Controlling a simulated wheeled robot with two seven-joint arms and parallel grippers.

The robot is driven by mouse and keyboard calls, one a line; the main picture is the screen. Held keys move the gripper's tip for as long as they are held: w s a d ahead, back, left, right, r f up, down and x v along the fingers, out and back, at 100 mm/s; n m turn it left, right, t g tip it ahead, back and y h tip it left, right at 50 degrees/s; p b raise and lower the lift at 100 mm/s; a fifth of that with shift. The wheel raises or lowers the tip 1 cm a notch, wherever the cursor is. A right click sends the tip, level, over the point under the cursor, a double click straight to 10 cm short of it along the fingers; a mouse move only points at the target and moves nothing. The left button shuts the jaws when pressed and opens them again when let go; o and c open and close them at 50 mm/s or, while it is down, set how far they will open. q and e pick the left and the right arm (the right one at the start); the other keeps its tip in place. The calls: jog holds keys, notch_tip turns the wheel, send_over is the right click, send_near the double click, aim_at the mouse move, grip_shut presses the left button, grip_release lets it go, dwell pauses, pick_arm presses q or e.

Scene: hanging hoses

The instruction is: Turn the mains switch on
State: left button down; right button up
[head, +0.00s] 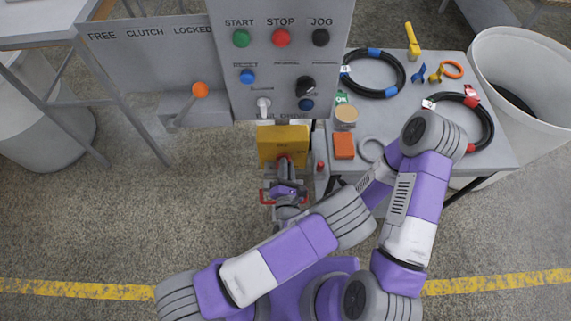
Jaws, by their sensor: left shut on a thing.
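A yellow switch box (283,137) hangs at the bottom of the grey control panel, below the word DRIVE. A red handle (284,157) shows on its lower front. My left gripper (285,167) is at the box, pointing away from me, and is shut on the red handle; its fingers hide part of the handle. I cannot tell the handle's exact angle. My right arm rises beside the bench and folds back; I cannot make out its gripper.
The grey panel (262,60) carries several buttons and knobs, with an orange-knobbed clutch lever (200,90) at left. The bench (400,108) at right holds coiled hoses, an orange block (343,146) and small parts. White bins stand at both sides. The floor in front is clear.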

pick_arm(q)
jog(key=shift+f+m, duration=0.1)
jog(key=shift+m, duration=0.5)
jog(key=shift+d, duration=0.1)
jog(key=c, duration=1.1)
grip_release()
jog(key=shift+p, duration=0.3)
notch_tip(320, 180, up, 10)
jog(key=p, duration=0.3)
